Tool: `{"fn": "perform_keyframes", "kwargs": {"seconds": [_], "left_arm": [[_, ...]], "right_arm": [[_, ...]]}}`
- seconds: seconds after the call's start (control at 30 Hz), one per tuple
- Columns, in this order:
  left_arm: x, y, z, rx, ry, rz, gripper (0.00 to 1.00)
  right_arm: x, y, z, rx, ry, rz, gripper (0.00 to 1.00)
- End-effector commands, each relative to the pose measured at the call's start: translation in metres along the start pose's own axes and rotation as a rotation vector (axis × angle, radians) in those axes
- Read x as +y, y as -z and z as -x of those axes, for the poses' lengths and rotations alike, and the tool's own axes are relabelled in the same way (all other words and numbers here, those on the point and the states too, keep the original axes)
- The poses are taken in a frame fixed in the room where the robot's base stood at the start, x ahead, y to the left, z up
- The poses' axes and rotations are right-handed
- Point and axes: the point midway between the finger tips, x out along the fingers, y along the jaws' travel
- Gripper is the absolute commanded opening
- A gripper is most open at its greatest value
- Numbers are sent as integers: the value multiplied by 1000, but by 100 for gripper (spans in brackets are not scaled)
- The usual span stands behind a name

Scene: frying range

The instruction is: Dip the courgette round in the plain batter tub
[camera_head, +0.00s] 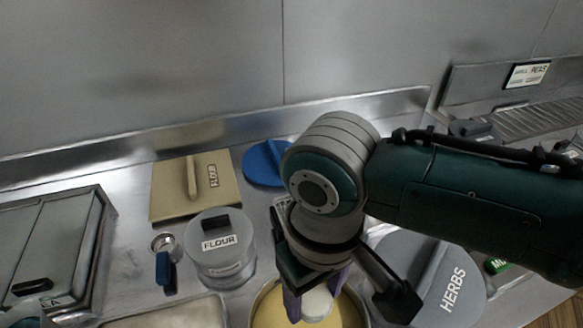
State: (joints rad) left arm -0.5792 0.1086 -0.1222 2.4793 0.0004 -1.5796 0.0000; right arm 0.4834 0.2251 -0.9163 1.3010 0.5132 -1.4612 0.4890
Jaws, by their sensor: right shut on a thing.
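My right gripper (315,300) reaches down from the right, its purple-grey fingers shut on a pale round piece (317,304), which looks like the courgette round. The piece is over or in a round tub (256,302) of yellow batter at the bottom middle. The lower picture edge cuts off the tub. I cannot tell whether the piece touches the batter. No label on this tub shows. My left gripper does not show clearly.
A clear lidded tub marked FLOUR (222,258) stands left of the batter. A blue-handled scoop (163,266), a tan FLOUR lid (194,188) and a blue lid (264,163) lie near it. A grey HERBS lid (440,270) is at right. A steel wall closes the back.

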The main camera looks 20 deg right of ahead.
Motion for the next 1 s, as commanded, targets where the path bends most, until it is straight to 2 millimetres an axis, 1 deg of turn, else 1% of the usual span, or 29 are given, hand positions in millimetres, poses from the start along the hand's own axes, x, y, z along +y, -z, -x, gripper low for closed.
{"fn": "perform_keyframes", "kwargs": {"seconds": [0.17, 0.37, 0.6, 1.0], "left_arm": [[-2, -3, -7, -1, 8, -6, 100], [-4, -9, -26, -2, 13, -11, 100], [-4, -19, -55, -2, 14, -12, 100], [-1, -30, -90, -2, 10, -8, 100]], "right_arm": [[-2, 0, -7, 1, 0, 9, 32], [-1, 0, -24, 0, -1, 8, 32], [0, 0, -50, 1, -2, 6, 32], [-1, 0, -102, 0, 0, 4, 32]]}}
